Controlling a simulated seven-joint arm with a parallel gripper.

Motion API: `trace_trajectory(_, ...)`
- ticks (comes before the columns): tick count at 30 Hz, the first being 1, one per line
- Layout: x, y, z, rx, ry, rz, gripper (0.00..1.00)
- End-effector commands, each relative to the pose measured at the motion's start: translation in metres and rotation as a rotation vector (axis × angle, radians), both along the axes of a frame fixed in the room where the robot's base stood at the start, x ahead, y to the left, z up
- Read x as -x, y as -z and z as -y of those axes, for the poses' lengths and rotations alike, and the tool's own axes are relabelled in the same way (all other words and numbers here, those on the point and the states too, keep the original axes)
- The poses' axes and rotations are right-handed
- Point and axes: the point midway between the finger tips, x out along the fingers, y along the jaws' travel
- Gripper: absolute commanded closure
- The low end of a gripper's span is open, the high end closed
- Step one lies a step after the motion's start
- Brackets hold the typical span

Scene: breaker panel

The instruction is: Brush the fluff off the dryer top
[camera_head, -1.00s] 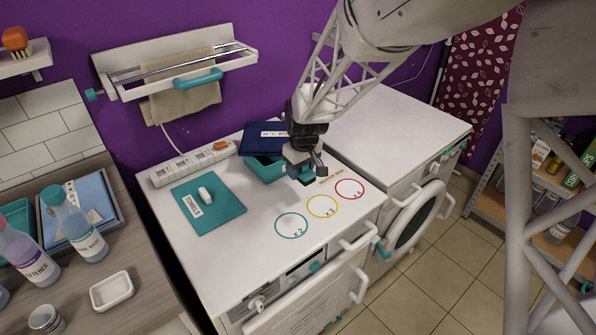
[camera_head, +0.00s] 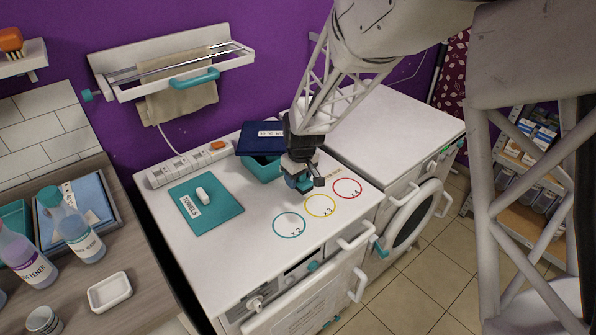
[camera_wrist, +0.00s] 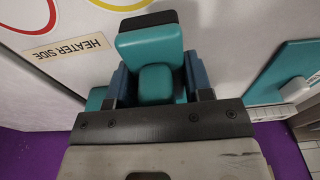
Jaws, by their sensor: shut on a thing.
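My gripper (camera_head: 304,186) is low over the white machine top (camera_head: 260,215), behind the yellow and red rings. In the wrist view its two blue-grey fingers (camera_wrist: 160,85) are shut on a teal block-like tool (camera_wrist: 150,48) with a dark strip along its far edge, perhaps a brush. In the head view the tool is mostly hidden by the gripper. I cannot tell whether it touches the surface. A second white top (camera_head: 400,130) is to the right, above a round-door machine. I cannot make out any fluff on either top.
Behind the gripper is a teal bin (camera_head: 262,168) with a dark blue lid (camera_head: 262,138). A teal towels mat (camera_head: 205,205) with a small white piece and a power strip (camera_head: 190,163) are to the left. A "HEATER SIDE" label (camera_wrist: 65,55) lies near the tool. The front middle is clear.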

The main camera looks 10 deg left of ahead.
Motion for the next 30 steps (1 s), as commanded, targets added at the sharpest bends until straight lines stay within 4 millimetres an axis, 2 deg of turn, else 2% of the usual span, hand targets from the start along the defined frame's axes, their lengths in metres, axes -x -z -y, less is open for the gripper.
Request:
trace_trajectory(11, 0.000, 0.039, 0.000, 0.001, 0.001, -0.002, 0.72)
trace_trajectory(13, 0.004, 0.036, 0.005, -0.001, 0.001, 0.002, 0.72)
trace_trajectory(14, 0.006, 0.038, 0.006, 0.000, 0.002, 0.000, 0.75)
trace_trajectory(17, 0.013, 0.043, 0.013, 0.000, 0.001, 0.000, 0.76)
trace_trajectory(18, 0.015, 0.039, 0.015, -0.001, 0.000, 0.001, 0.79)
trace_trajectory(27, 0.029, 0.042, 0.029, 0.000, 0.002, 0.000, 0.79)
trace_trajectory(30, 0.025, 0.044, 0.024, 0.000, 0.000, -0.001, 0.79)
